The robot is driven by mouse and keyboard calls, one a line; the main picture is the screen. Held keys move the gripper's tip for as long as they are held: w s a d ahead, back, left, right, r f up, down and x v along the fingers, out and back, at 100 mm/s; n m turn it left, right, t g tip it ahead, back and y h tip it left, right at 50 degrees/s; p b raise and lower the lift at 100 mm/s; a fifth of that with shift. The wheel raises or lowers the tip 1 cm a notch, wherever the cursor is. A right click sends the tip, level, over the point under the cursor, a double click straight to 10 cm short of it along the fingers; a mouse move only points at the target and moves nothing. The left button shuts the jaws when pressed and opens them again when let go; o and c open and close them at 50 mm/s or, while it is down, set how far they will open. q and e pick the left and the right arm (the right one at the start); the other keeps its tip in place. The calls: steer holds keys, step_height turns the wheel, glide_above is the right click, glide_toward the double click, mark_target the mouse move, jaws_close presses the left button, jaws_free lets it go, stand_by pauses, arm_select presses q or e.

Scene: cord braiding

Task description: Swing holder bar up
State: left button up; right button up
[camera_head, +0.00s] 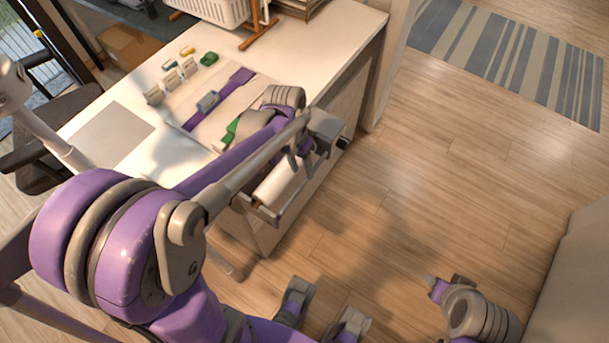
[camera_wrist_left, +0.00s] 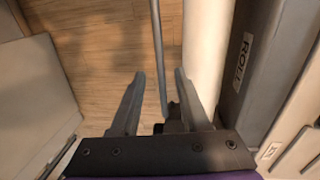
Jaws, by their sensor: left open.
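The holder bar (camera_wrist_left: 158,45) is a thin grey rod in the left wrist view, running beside a white roll (camera_wrist_left: 203,45). In the head view the white roll (camera_head: 279,184) hangs at the desk's front edge, with the grey bar (camera_head: 296,194) along its outer side. My left gripper (camera_head: 303,152) is at the holder's far end. In the left wrist view its two fingers (camera_wrist_left: 157,84) are apart, with the bar's line passing between them; contact cannot be told. My right wrist (camera_head: 478,314) is low at the right, away from the holder; its jaws are unclear.
The desk (camera_head: 110,85) carries a grey mat (camera_head: 112,134), a purple strap (camera_head: 233,84), small clips and a white basket (camera_head: 214,9). A dark housing marked ROLL (camera_wrist_left: 248,55) stands right beside the roll. Open wooden floor (camera_head: 430,190) lies to the right.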

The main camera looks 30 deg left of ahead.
mark_target(305, 180)
arm_select(q)
steer(key=shift+d+f, duration=0.2)
steer(key=shift+f, duration=0.8)
steer(key=shift+d+f, duration=0.15)
steer(key=shift+f, duration=0.85)
jaws_close()
